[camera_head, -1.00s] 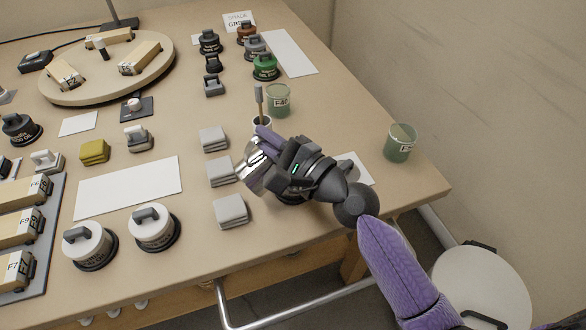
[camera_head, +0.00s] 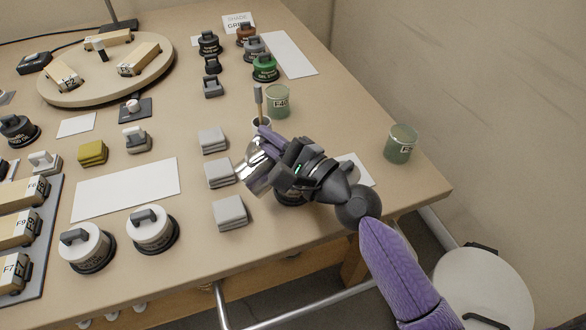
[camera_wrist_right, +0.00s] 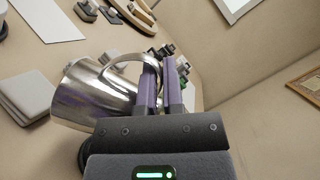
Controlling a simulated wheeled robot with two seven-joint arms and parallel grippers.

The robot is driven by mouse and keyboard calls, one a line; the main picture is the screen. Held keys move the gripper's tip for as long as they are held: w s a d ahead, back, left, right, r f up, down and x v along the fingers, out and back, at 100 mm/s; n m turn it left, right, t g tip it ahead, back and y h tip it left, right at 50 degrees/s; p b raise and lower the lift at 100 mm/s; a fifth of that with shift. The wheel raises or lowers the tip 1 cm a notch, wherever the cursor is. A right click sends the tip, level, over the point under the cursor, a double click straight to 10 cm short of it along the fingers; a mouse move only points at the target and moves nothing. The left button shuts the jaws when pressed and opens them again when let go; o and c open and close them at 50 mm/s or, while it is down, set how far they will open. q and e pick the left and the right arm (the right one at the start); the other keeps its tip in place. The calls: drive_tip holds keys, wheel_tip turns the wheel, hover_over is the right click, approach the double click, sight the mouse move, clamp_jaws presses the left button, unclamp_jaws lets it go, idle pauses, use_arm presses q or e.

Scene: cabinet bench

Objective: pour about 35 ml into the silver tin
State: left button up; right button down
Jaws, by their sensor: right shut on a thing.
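My right gripper (camera_head: 268,142) is shut on the handle of a shiny metal jug (camera_head: 254,172) and holds it tilted above the front right of the bench. The right wrist view also shows the jug (camera_wrist_right: 92,92), its handle between the purple fingers (camera_wrist_right: 162,82). Its contents do not show. Under my gripper, a round dark-based thing (camera_head: 289,199) is mostly hidden. I cannot tell whether it is the silver tin. No other silver tin shows clearly. No stream of liquid shows. My left gripper is out of view.
Grey pads (camera_head: 230,212) lie left of the jug. A small pot with a brush (camera_head: 259,104) and a green glass (camera_head: 278,101) stand behind it. Another green glass (camera_head: 400,145) stands near the right edge. A white sheet (camera_head: 128,190) lies clear on the left.

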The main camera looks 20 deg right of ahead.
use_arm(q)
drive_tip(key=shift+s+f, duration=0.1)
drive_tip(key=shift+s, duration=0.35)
use_arm(e)
drive_tip(key=shift+d, duration=0.1)
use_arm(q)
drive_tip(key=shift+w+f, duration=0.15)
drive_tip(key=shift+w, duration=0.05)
use_arm(e)
drive_tip(key=shift+d+f+m, duration=0.1)
drive_tip(key=shift+m, duration=0.2)
drive_tip(key=shift+b, duration=0.3)
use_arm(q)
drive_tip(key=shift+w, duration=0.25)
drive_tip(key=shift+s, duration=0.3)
use_arm(e)
drive_tip(key=shift+w+d+m+t, duration=0.1)
drive_tip(key=shift+d+m+t, duration=0.1)
drive_tip(key=shift+m+t, duration=0.1)
